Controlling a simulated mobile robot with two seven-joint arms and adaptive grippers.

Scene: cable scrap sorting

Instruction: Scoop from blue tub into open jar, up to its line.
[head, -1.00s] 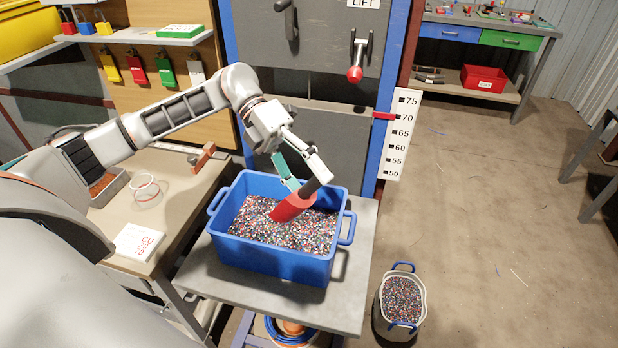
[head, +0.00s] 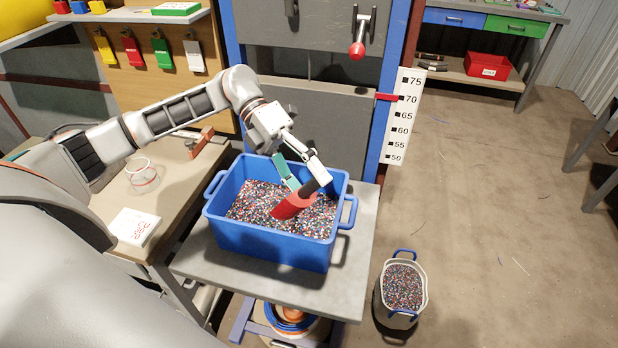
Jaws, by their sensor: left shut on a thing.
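The blue tub (head: 270,248) stands on a grey platform and holds mixed coloured granules (head: 262,203). My right gripper is out of view.
A scale (head: 141,226) with a red display sits on the bench (head: 185,185) near the jar. A red-handled tool (head: 199,143) lies at the bench's back. A bucket of granules (head: 404,287) stands on the floor right of the platform (head: 345,262). A lift frame rises behind the tub.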

